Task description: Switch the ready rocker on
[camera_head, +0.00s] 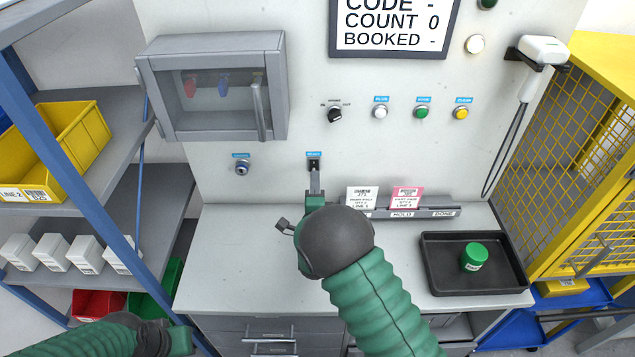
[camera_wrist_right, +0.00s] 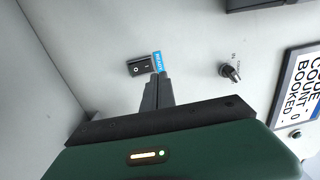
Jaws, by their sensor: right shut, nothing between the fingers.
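The ready rocker (camera_head: 314,162) is a small black switch under a blue label on the panel, above the worktop. In the right wrist view the rocker (camera_wrist_right: 140,66) shows "I" and "O" marks beside the blue READY label (camera_wrist_right: 158,62). I cannot tell which side is pressed in. My right gripper (camera_head: 315,178) is shut and empty, its tips just below the rocker in the head view. In the wrist view its tips (camera_wrist_right: 161,79) are close to the rocker and label; contact is not clear. My left gripper (camera_head: 182,341) is partly visible at lower left, its fingers not clear.
A selector knob (camera_head: 335,114) and several push buttons are on the panel above. A grey cabinet (camera_head: 212,88) juts out at upper left. A card rack (camera_head: 412,212) and a black tray (camera_head: 430,270) with a green-lidded jar (camera_head: 474,257) are at right. The worktop's left part is clear.

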